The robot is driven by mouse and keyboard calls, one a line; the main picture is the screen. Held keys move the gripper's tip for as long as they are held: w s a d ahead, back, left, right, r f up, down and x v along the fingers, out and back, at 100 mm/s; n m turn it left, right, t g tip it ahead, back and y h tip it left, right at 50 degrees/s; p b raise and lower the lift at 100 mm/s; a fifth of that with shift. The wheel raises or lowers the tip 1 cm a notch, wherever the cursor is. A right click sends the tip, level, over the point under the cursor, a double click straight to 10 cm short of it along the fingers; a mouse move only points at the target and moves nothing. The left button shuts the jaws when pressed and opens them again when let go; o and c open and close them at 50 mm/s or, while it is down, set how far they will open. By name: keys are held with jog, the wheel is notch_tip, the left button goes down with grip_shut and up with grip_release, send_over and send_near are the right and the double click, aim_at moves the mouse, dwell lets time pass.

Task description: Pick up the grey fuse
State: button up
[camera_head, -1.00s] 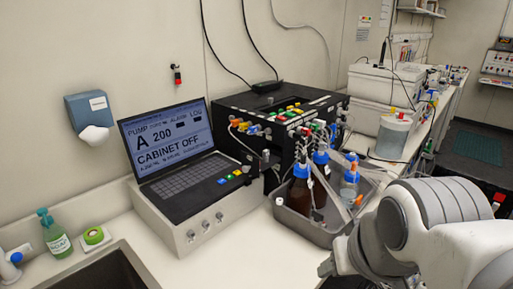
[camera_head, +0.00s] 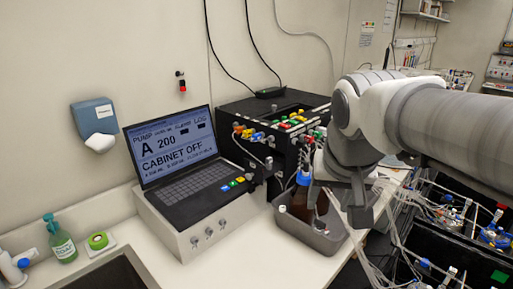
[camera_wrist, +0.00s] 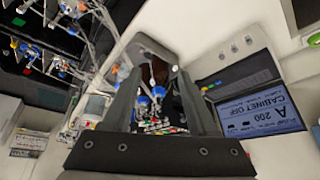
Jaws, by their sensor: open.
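I cannot pick out the grey fuse for certain in either view. The black instrument box (camera_head: 240,115), with many coloured caps on its top and front, stands behind and right of the laptop; small grey parts on its front are too small to name. My gripper (camera_head: 340,203) is in front of the box's right side, above the grey tray (camera_head: 300,232), and hides part of both. In the wrist view my gripper (camera_wrist: 160,80) has its two dark fingers apart with nothing visibly held between them; bottles with blue caps show beyond, in the gap.
A laptop (camera_head: 185,165) reading "CABINET OFF" sits on a pale console (camera_head: 205,236). The tray holds a brown bottle (camera_head: 301,202). Loose tubing and more bottles crowd the right. A green bottle (camera_head: 60,240) and a sink (camera_head: 105,272) are at left. The counter before the tray is clear.

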jog(key=w+a+r+m+p, duration=0.1)
jog(key=w+a+r, duration=0.15)
jog(key=w, duration=0.55)
jog(key=m+h+p, duration=0.2)
jog(key=m+p, duration=0.4)
jog(key=p, duration=0.1)
send_over(269, 158)
jog(key=s+a, duration=0.1)
jog(key=s, duration=0.2)
jog(key=f, duration=1.2)
jog(key=shift+s+a+f, duration=0.1)
jog(key=shift+a+f, duration=0.1)
jog(key=p+x, duration=0.1)
jog(key=x, duration=0.2)
jog(key=shift+w+d+f+p, duration=0.1)
jog(key=shift+w+f+p, duration=0.1)
jog(key=shift+w+p, duration=0.2)
jog(key=shift+w+d+f, duration=0.15)
jog(key=shift+w+f, duration=0.2)
jog(key=shift+f, duration=0.25)
grip_shut()
